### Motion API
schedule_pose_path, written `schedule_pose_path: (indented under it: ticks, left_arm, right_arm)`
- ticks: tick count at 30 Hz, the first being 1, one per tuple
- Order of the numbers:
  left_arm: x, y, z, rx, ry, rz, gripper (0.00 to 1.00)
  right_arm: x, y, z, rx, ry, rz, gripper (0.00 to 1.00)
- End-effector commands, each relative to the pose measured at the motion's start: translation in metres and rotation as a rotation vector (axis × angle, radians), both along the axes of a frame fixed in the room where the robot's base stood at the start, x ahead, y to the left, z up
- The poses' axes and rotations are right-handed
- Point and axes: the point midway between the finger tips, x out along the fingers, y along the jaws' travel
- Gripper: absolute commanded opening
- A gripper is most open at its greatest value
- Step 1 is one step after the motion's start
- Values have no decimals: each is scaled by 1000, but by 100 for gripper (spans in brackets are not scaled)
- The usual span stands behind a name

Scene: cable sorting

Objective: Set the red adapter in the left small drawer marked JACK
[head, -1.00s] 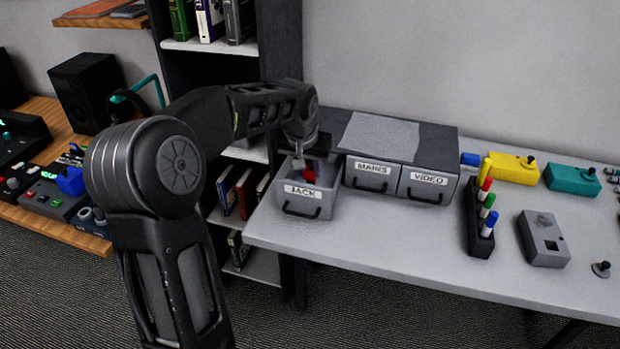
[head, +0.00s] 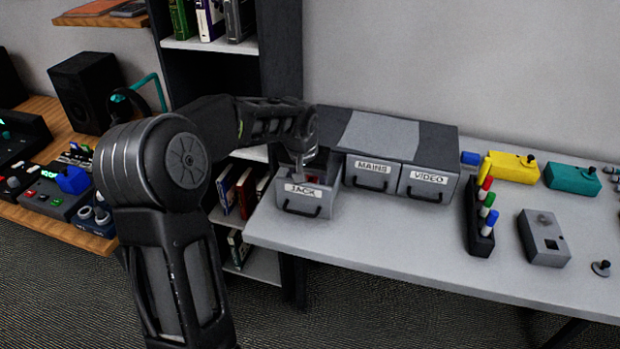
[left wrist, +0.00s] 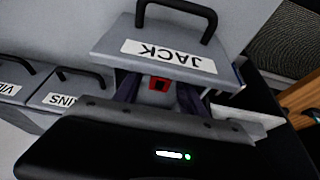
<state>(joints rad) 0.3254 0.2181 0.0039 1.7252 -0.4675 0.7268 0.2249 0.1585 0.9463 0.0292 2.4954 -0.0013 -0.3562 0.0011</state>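The open JACK drawer (head: 304,203) stands pulled out at the left of the drawer unit, with its label and handle facing front. My left gripper (head: 299,178) points down into it. The red adapter (left wrist: 158,84) shows low in the drawer, between the two fingers in the left wrist view (left wrist: 157,95). A narrow gap shows on each side of it, so the fingers look open around it. The adapter's underside is hidden. My right gripper is not in view.
The closed MAINS drawer (head: 371,174) and VIDEO drawer (head: 427,184) are right of the JACK drawer. A black rack (head: 479,240) with coloured-capped pieces and a grey box (head: 543,238) stand on the right. The front of the table (head: 390,240) is clear.

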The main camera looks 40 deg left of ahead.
Motion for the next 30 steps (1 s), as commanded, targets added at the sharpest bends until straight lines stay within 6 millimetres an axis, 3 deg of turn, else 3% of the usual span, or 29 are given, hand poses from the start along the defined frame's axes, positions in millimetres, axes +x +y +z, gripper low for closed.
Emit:
schedule_pose_path:
  ticks: [11, 17, 24, 30]
  left_arm:
    - [-1, 0, 8, 1, -2, 0, 48]
    - [-12, -4, 36, 1, -5, 0, 48]
    - [-30, -11, 83, 2, -6, 1, 48]
    - [-41, -15, 109, 0, -2, 0, 48]
  right_arm:
    - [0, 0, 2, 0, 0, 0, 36]
    - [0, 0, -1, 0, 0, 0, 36]
    - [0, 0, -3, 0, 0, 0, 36]
    - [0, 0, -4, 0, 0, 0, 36]
